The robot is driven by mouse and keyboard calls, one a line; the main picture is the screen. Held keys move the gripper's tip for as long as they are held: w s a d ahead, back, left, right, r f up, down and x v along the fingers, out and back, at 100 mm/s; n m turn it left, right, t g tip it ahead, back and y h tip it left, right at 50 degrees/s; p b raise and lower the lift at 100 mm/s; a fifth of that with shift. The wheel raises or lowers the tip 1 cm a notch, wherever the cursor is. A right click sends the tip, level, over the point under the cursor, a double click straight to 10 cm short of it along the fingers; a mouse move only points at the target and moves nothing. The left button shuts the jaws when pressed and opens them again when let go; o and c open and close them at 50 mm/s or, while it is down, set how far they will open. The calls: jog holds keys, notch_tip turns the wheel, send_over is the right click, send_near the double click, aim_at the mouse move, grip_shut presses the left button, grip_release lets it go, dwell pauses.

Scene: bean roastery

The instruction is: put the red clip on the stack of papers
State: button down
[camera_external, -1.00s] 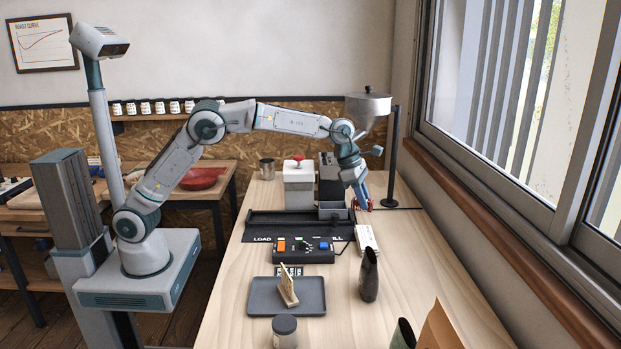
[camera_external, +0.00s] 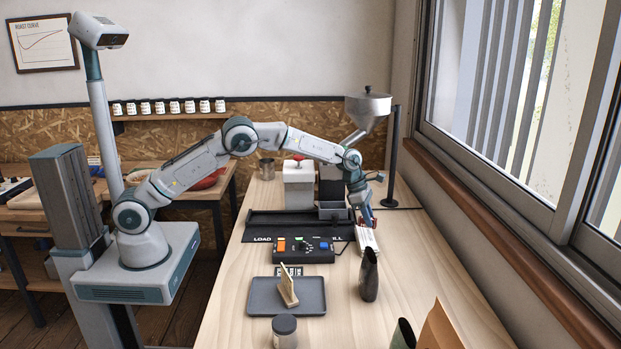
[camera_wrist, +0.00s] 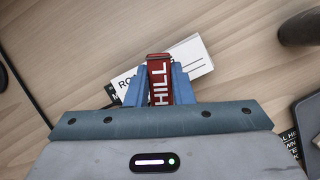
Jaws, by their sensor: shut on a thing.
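My gripper (camera_wrist: 158,85) is shut on the red clip (camera_wrist: 159,68), which has white lettering reading "HILL" in the wrist view. The stack of papers (camera_wrist: 195,55) is white with dark print and shows behind the clip, partly hidden by the clip and fingers. In the external view the stack of papers (camera_external: 367,241) lies on the table, and my gripper (camera_external: 366,222) is at its far end. I cannot tell whether the clip touches the papers.
A dark vase (camera_external: 369,275) stands just in front of the papers. A control box (camera_external: 303,251) with coloured buttons is to their left. A grey tray (camera_external: 262,301) holds a tan upright piece. A funnel on a stand (camera_external: 368,108) rises behind.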

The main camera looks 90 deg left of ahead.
aim_at(371, 241)
jog(key=shift+f+p, duration=0.5)
jog(key=shift+f, duration=1.45)
jog(key=shift+f, duration=0.1)
jog(key=c, duration=1.3)
grip_release()
jog(key=shift+o, duration=0.2)
